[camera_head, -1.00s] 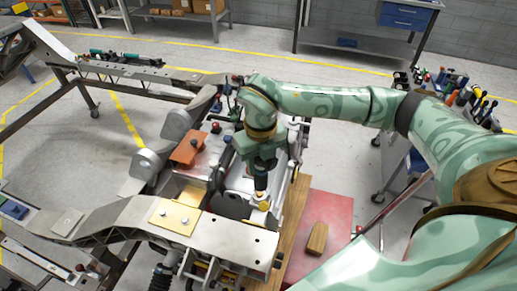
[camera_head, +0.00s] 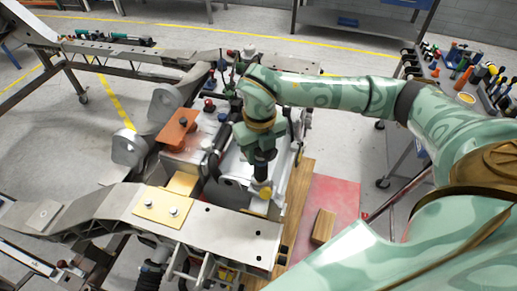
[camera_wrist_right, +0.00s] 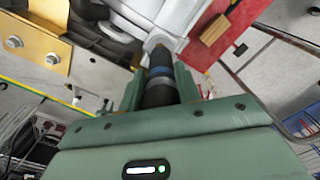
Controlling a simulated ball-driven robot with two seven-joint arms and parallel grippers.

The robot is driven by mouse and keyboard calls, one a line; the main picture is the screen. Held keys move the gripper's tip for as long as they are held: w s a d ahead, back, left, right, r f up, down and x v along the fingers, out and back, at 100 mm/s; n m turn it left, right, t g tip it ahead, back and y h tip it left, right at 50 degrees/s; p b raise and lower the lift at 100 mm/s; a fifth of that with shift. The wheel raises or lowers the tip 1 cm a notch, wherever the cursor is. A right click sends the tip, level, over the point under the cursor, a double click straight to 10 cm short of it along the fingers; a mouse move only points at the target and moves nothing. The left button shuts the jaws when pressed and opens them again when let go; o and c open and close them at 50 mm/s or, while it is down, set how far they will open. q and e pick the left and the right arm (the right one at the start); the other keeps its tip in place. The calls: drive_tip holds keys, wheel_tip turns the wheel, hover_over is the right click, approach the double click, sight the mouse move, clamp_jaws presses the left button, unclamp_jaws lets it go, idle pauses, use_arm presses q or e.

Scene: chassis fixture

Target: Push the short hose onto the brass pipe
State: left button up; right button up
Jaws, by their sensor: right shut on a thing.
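My right gripper (camera_head: 261,158) is shut on the short black hose (camera_head: 261,172) and points down into the chassis fixture. In the right wrist view, the hose (camera_wrist_right: 160,72) lies between the two green fingers of the gripper (camera_wrist_right: 158,90); it is dark with a blue band and a grey band. A brass-coloured fitting, seemingly the brass pipe (camera_head: 263,189), shows right at the hose's lower end. In the right wrist view the hose's far end meets a small pale gold piece (camera_wrist_right: 154,43); I cannot tell whether the hose is around it or only touching.
A silver chassis rail (camera_head: 232,238) runs close in front of the gripper. A grey casting (camera_head: 236,170) lies just left, and an orange block (camera_head: 180,130) farther left. A wooden block (camera_head: 324,226) lies on a red mat (camera_head: 345,195) at right. A tool cart (camera_head: 400,150) stands beyond.

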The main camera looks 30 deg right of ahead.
use_arm(q)
drive_tip(key=shift+w+p, duration=0.1)
drive_tip(key=shift+p, duration=0.3)
use_arm(e)
drive_tip(key=shift+w, duration=0.1)
use_arm(q)
drive_tip(key=shift+w+r+p, duration=0.1)
drive_tip(key=shift+r+p, duration=0.3)
drive_tip(key=shift+r, duration=0.05)
use_arm(e)
drive_tip(key=shift+w, duration=0.1)
use_arm(q)
drive_tip(key=shift+f, duration=0.15)
use_arm(e)
drive_tip(key=shift+f, duration=0.3)
use_arm(q)
drive_tip(key=shift+s+f+b, duration=0.2)
drive_tip(key=shift+f+b, duration=0.5)
drive_tip(key=shift+b, duration=0.15)
use_arm(e)
drive_tip(key=shift+f, duration=1.25)
use_arm(q)
drive_tip(key=shift+f, duration=0.2)
use_arm(e)
drive_tip(key=shift+f, duration=0.55)
drive_tip(key=o, duration=1.3)
drive_tip(key=shift+c, duration=0.2)
